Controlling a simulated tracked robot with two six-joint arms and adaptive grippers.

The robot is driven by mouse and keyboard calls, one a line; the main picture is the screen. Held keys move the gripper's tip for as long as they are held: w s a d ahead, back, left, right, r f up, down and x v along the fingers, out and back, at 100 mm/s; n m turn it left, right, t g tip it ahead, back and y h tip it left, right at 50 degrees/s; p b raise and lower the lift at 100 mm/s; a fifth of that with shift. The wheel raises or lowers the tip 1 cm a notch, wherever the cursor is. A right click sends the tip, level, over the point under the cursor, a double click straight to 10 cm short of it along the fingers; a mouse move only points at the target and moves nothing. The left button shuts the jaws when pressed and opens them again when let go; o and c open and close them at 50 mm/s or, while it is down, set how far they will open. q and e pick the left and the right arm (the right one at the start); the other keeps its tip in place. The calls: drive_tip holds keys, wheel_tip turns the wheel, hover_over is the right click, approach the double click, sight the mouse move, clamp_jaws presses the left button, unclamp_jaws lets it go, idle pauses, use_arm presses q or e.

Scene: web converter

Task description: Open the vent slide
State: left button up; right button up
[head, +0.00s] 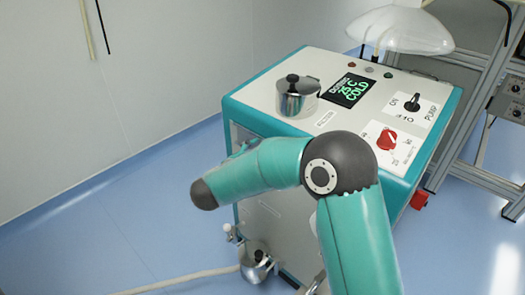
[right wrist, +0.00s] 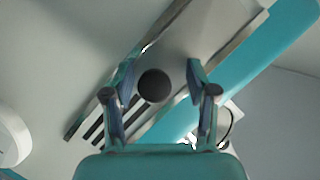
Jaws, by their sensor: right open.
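In the right wrist view, a round black knob (right wrist: 154,85) stands out from a pale grey metal plate (right wrist: 205,35), likely the vent slide, which lies at a slant. Dark parallel slots (right wrist: 97,130) show beside it at the lower left. My right gripper (right wrist: 161,78) is open, with one finger on each side of the knob and visible gaps; I cannot tell how far its tips reach along the knob. In the head view, my right arm covers part of the teal and white cabinet (head: 270,215); its gripper and the vent are hidden there. My left gripper is not in view.
On the cabinet top are a lidded steel pot (head: 297,96), a display (head: 349,90) reading 75°C COLD, a pump switch (head: 412,103) and a red knob (head: 386,139). A steel vessel (head: 256,262) stands low at the cabinet's front. The floor on the left is mostly clear.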

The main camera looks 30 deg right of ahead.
drive_tip(key=shift+a, duration=0.1)
drive_tip(key=v, duration=1.1)
drive_tip(key=shift+s+a, duration=0.25)
drive_tip(key=shift+a, duration=0.05)
